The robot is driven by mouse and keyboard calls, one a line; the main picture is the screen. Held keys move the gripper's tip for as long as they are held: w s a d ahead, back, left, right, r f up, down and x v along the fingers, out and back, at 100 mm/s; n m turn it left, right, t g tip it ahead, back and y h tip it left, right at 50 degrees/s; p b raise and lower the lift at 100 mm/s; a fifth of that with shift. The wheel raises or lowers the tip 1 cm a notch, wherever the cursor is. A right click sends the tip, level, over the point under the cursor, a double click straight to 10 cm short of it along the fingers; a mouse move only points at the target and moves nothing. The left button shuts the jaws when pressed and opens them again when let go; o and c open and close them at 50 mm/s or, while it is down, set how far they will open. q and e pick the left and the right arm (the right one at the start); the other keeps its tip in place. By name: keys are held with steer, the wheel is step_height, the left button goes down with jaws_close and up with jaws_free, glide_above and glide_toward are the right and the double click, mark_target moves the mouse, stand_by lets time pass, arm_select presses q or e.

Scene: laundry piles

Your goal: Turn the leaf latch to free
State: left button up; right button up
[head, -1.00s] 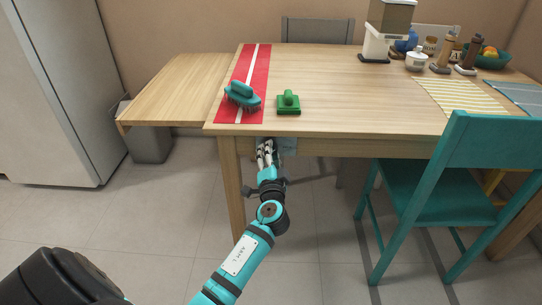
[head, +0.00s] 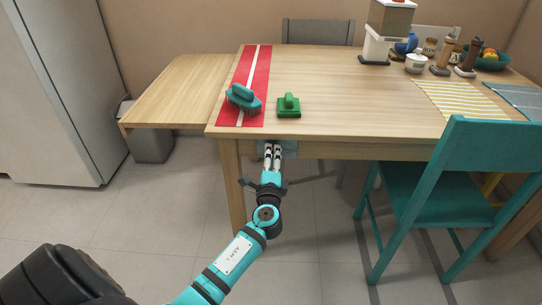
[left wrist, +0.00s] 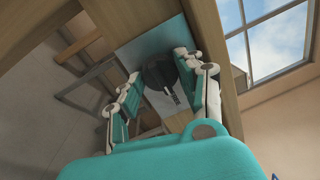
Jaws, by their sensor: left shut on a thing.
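The leaf latch (left wrist: 158,73) is a dark round knob with a short pointer carrying a pale mark. It sits on a grey metal plate (left wrist: 132,54) under the table top, and the plate's edge also shows in the head view (head: 290,147). My left gripper (head: 273,148) reaches under the table's front edge. In the left wrist view its two fingers (left wrist: 160,80) stand on either side of the knob, shut on it. In the head view the latch is hidden by the table edge and fingers. The wooden table leaf (head: 172,92) extends level at the left. My right gripper is out of view.
A teal chair (head: 425,195) stands at the right. A grey bin (head: 150,143) stands below the leaf.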

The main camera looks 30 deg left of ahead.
arm_select(q)
steer(key=shift+f+m, duration=0.1)
steer(key=shift+m, duration=0.3)
steer(key=o, duration=1.1)
steer(key=shift+o, duration=0.2)
steer(key=v, duration=1.2)
steer(key=shift+s, duration=0.1)
